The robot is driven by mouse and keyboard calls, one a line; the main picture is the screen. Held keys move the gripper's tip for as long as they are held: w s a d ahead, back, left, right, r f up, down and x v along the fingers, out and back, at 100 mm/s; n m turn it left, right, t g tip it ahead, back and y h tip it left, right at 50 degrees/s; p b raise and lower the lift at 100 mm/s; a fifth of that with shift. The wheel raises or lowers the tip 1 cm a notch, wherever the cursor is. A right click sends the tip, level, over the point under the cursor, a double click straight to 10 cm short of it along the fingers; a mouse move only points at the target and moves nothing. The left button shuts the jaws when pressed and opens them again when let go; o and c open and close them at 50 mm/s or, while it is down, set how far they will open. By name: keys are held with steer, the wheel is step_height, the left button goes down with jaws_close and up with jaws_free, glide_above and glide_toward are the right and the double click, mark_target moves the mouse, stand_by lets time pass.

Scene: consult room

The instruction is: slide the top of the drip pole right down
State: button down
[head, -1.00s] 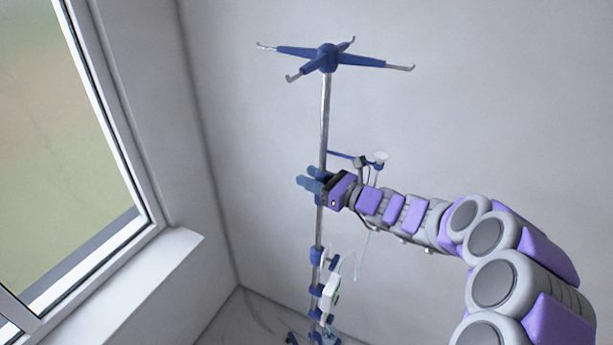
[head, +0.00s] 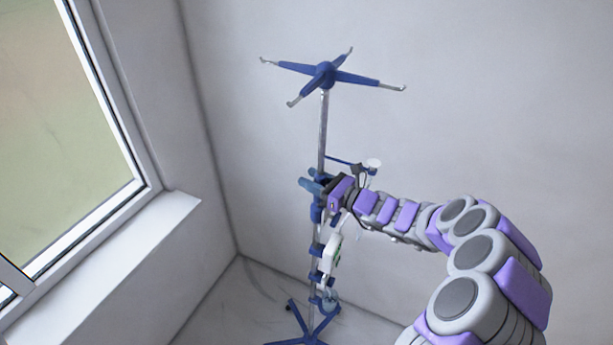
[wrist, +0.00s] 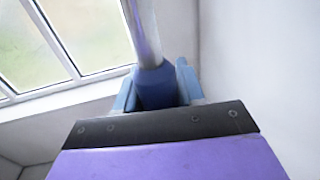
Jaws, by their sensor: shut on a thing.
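The drip pole (head: 322,128) stands upright near the room corner, with a blue four-armed hook top (head: 325,75) on its upper metal tube. My gripper (head: 308,186) is shut on the pole at a blue collar, below the hook top. In the wrist view the blue collar (wrist: 156,88) sits between my two light-blue fingers, and the metal tube (wrist: 144,30) rises out of it. The hook top is out of the wrist view. Blue clamps and a white device (head: 332,252) are on the lower pole. The blue foot (head: 305,338) shows at the bottom edge.
A window (head: 60,110) with a white sill (head: 120,255) is on the left. Pale walls meet behind the pole. A small side arm with a white cup-like part (head: 373,164) sticks out right of the pole, just above my gripper. The wall side at right looks clear.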

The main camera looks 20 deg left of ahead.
steer(key=shift+w+d+f, duration=0.1)
steer(key=shift+d+f, duration=0.1)
steer(key=c, duration=1)
jaws_free()
steer(key=shift+d, duration=0.1)
steer(key=shift+o, duration=1.1)
steer(key=shift+d+r, duration=0.25)
steer(key=shift+d, duration=0.25)
steer(key=shift+a, duration=0.1)
steer(key=shift+a+f, duration=0.15)
steer(key=b+v, duration=0.1)
steer(key=v, duration=1.7)
steer(key=shift+d, duration=0.3)
steer(key=shift+a, duration=0.1)
